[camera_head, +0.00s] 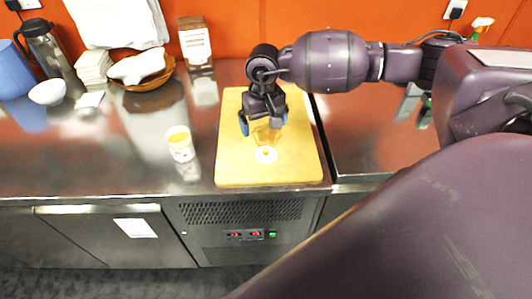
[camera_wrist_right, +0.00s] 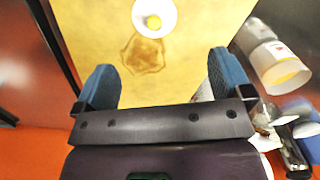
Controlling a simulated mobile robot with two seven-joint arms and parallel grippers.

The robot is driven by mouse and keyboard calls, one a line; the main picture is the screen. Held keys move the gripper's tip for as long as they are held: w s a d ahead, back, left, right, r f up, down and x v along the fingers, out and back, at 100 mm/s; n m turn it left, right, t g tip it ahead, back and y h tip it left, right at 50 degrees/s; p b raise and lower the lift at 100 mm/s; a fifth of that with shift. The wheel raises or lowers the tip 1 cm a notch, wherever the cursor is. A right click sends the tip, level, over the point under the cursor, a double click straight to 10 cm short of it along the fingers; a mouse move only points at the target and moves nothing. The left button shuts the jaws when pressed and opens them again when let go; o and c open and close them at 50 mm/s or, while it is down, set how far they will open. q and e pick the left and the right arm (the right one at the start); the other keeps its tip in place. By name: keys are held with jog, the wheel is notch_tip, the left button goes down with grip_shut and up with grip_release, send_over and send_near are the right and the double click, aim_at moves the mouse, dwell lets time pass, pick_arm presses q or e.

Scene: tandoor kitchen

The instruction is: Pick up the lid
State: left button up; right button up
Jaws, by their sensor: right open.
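The lid (camera_head: 265,154) is a small white disc with a yellow centre. It lies flat on the yellow cutting board (camera_head: 235,165), near the board's front edge. It also shows at the top of the right wrist view (camera_wrist_right: 154,25). My right gripper (camera_head: 264,123) is above the board, just behind the lid. Its two blue fingers are spread with nothing between them, as the right wrist view (camera_wrist_right: 160,80) also shows. The lid is beyond the fingertips and apart from them. My left gripper is out of view.
A white cup with yellow inside (camera_head: 180,146) stands left of the board. A brown stain (camera_wrist_right: 142,53) marks the board by the lid. A box (camera_head: 195,42), brown bowl (camera_head: 150,80), napkins (camera_head: 94,68), white bowl (camera_head: 47,92) and jug (camera_head: 45,45) stand behind.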

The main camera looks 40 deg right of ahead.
aim_at(266, 150)
jog(key=f, duration=0.5)
jog(key=shift+d+f, duration=0.25)
jog(key=shift+f, duration=0.15)
notch_tip(266, 150, down, 4)
jog(key=shift+d+f+p, duration=0.1)
jog(key=shift+p, duration=0.6)
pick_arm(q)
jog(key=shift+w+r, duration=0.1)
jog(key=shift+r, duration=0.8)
pick_arm(e)
jog(key=shift+f, duration=0.35)
jog(key=c, duration=0.9)
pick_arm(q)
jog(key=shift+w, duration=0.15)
pick_arm(e)
jog(key=shift+c, duration=0.4)
